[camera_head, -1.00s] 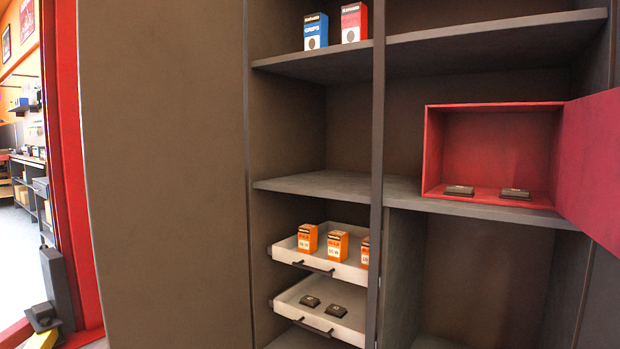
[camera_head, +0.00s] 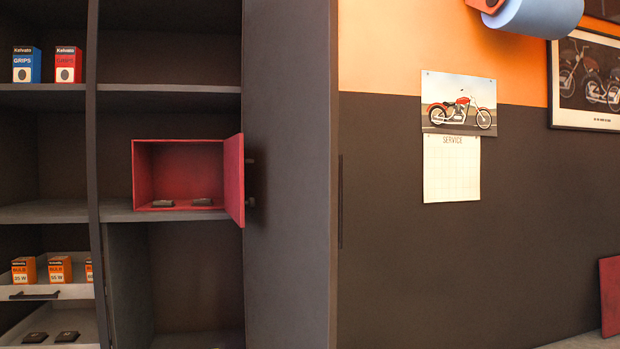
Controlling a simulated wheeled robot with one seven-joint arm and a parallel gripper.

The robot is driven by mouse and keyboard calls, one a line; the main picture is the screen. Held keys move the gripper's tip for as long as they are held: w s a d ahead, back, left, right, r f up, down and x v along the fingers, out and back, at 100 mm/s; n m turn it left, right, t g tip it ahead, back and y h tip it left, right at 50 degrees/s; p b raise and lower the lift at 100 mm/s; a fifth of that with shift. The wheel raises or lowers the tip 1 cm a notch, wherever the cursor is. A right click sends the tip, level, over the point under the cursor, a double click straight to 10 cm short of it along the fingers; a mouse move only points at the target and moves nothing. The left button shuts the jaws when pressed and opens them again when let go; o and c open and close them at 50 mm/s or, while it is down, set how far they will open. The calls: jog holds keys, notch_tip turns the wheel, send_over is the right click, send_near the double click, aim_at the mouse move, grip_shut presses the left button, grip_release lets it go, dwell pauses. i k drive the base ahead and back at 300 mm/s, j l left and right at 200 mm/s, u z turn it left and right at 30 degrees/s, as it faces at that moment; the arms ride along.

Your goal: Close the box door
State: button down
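A red box (camera_head: 137,176) stands on the middle shelf of the dark cabinet, left of the picture's middle. Its front is open and two small dark flat items (camera_head: 202,202) lie on its floor. The red box door (camera_head: 233,180) is hinged on the box's right side and stands open, swung out towards me and seen nearly edge-on. Dark knobs or handles show on the door's right, outer face. My gripper is not in view.
The cabinet's side panel (camera_head: 290,180) stands right of the box door. Boxes of grips (camera_head: 69,65) sit on the upper left shelf. Pulled-out trays (camera_head: 72,290) hold bulb boxes and dark items. A calendar (camera_head: 452,168) hangs on the wall; a red panel (camera_head: 609,295) stands at the far right.

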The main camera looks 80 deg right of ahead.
aim_at(234, 176)
jog(key=k+l+z, duration=0.25)
jog(key=z, duration=0.15)
jog(key=k+l+z, duration=0.75)
jog(key=l+u, duration=0.1)
jog(key=l, duration=0.35)
